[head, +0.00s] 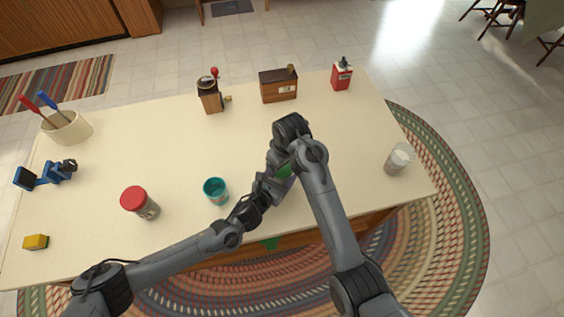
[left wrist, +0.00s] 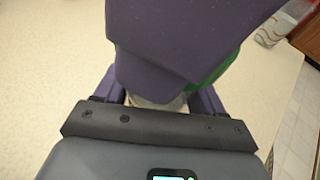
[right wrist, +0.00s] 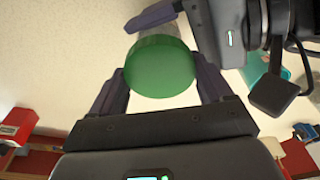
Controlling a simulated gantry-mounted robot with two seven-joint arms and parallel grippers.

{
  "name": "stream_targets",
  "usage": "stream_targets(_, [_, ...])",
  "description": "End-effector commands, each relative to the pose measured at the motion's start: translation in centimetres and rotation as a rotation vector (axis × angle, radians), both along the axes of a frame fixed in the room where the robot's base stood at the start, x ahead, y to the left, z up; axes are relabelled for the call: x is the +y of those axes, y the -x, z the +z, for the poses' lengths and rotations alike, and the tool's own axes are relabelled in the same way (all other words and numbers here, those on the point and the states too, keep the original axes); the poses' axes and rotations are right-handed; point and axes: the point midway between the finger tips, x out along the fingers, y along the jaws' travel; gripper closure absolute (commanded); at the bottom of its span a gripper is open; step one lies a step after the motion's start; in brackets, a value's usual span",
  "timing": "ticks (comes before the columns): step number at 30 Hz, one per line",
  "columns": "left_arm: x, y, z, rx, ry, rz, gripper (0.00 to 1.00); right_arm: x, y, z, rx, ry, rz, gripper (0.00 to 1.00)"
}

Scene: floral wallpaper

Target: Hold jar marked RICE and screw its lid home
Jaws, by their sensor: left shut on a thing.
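A jar with a green lid (head: 285,171) stands near the table's front edge in the head view, mostly hidden by my arms. I cannot read its marking. My left gripper (head: 271,184) is shut on the jar body, a sliver of which shows in the left wrist view (left wrist: 157,103). In the right wrist view, the round green lid (right wrist: 160,67) lies between the fingers of my right gripper (right wrist: 160,82). These fingers are close to the lid's edge on both sides; I cannot tell whether they press on it. The lid's thread is hidden.
A red-lidded jar (head: 146,208) and teal cup (head: 216,194) stand to the left. A glass (head: 398,160) stands near the right edge. A grinder (head: 210,100), brown box (head: 278,88) and red tin (head: 341,77) line the back. The table's middle is clear.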

Motion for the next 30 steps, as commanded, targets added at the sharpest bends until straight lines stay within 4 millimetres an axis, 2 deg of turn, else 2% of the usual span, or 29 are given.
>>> stream_targets(5, [0.06,0.0,-0.08,0.001,-0.002,0.001,0.6,-0.03,-0.01,-0.01,-0.001,0.001,-0.008,0.43])
stream_targets(8, [0.06,0.0,-0.08,0.002,-0.001,0.001,0.6,-0.03,-0.01,-0.01,-0.002,0.002,-0.071,0.43])
stream_targets(11, [0.06,0.0,-0.08,0.001,-0.002,0.001,0.6,-0.09,-0.03,-0.02,-0.003,0.003,-0.22,0.43])
stream_targets(21, [0.1,0.01,-0.09,0.001,-0.002,0.002,0.6,-0.1,-0.09,0.06,-0.004,0.002,-0.897,0.43])
stream_targets(25, [0.12,0.0,-0.1,0.001,-0.002,0.002,0.6,-0.11,-0.11,0.07,-0.003,0.0,-1.05,0.43])
stream_targets(30, [0.15,-0.01,-0.1,0.001,-0.002,0.003,0.6,-0.16,-0.11,0.05,-0.002,-0.001,-1.109,0.43])
